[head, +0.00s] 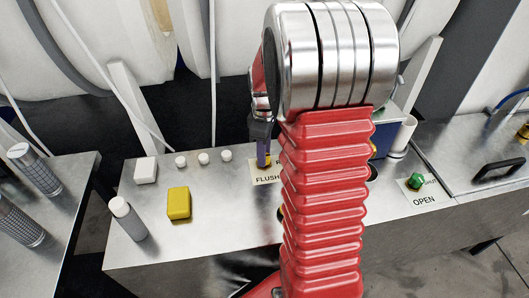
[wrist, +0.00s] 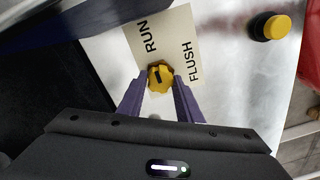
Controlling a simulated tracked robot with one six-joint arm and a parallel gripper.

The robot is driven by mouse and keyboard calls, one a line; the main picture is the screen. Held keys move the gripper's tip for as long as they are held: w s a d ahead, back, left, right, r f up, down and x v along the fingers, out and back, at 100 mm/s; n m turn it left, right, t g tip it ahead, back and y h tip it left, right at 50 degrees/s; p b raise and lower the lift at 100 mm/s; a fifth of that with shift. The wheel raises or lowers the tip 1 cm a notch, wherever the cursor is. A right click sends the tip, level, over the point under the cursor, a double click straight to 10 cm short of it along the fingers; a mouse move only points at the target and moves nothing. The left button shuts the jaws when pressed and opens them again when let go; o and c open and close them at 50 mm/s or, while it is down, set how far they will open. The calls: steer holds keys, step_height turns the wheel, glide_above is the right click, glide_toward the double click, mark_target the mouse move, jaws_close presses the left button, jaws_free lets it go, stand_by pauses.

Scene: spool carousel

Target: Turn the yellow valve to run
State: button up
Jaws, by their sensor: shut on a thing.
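The yellow valve (wrist: 160,82) is a small knob with a dark mark on its top, on a pale plate (wrist: 176,28) lettered RUN and FLUSH. In the wrist view my gripper (wrist: 160,78) has its two purple fingers on either side of the knob, shut on it. In the head view my gripper (head: 262,155) points down at the FLUSH label (head: 267,179); my arm hides the RUN side of the plate. I cannot tell for sure which word the dark mark points to.
A yellow button on a black base (wrist: 272,27) stands near the plate. On the metal bench are a yellow block (head: 179,203), a white block (head: 145,171), several white knobs (head: 203,158), a white-capped bottle (head: 127,219) and a green knob (head: 416,181) by an OPEN label. Large white spools stand behind.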

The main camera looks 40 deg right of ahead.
steer(key=shift+s, duration=0.1)
steer(key=o, duration=1)
steer(key=shift+o, duration=0.2)
step_height(320, 180, up, 14)
steer(key=shift+w+d+f, duration=0.15)
steer(key=shift+w, duration=0.05)
stand_by(0.4)
